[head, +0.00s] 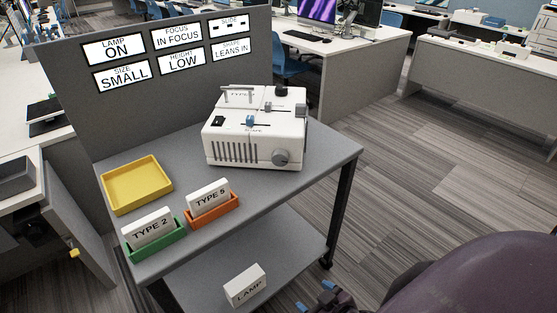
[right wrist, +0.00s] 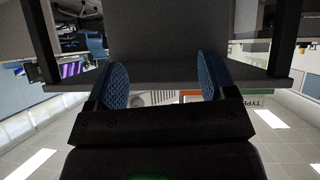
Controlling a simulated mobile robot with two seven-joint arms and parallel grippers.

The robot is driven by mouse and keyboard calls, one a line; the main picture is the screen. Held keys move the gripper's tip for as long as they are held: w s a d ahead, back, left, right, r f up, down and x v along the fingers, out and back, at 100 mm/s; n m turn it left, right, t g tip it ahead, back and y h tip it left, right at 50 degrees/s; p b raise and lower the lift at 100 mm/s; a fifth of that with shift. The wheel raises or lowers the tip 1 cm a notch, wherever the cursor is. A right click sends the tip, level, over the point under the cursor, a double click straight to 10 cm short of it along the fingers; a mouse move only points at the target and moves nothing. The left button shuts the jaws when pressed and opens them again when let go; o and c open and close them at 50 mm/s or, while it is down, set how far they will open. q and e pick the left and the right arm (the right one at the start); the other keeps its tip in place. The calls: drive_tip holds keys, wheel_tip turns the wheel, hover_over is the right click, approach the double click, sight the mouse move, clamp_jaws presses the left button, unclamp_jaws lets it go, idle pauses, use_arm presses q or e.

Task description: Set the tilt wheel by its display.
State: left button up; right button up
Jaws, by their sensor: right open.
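A white device (head: 255,130) stands on the grey cart top. It has a round grey knob (head: 281,157) low on its front, a black knob (head: 281,91) on top, and a grey part (head: 301,111) at its right edge. No readable label marks which is the tilt wheel. My right gripper (head: 317,297) is at the bottom of the head view, apart from the device and nearer than the cart. In the right wrist view its blue fingers (right wrist: 163,82) are spread and empty. My left gripper is not in view.
The cart (head: 325,148) also carries a yellow tray (head: 137,186), a green holder (head: 155,248) with a TYPE 2 block, and an orange holder (head: 212,216) with a TYPE 5 block. A LAMP block (head: 245,286) lies on the lower shelf. Carpet right of the cart is clear.

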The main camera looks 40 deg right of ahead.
drive_tip(key=shift+d, duration=0.1)
drive_tip(key=t+h+b, duration=0.3)
drive_tip(key=h+b, duration=0.1)
drive_tip(key=h, duration=0.6)
approach(281, 162)
drive_tip(key=x, duration=0.9)
drive_tip(key=shift+w+d+r+p, duration=0.1)
drive_tip(key=shift+w+d+p, duration=0.1)
drive_tip(key=shift+p, duration=0.15)
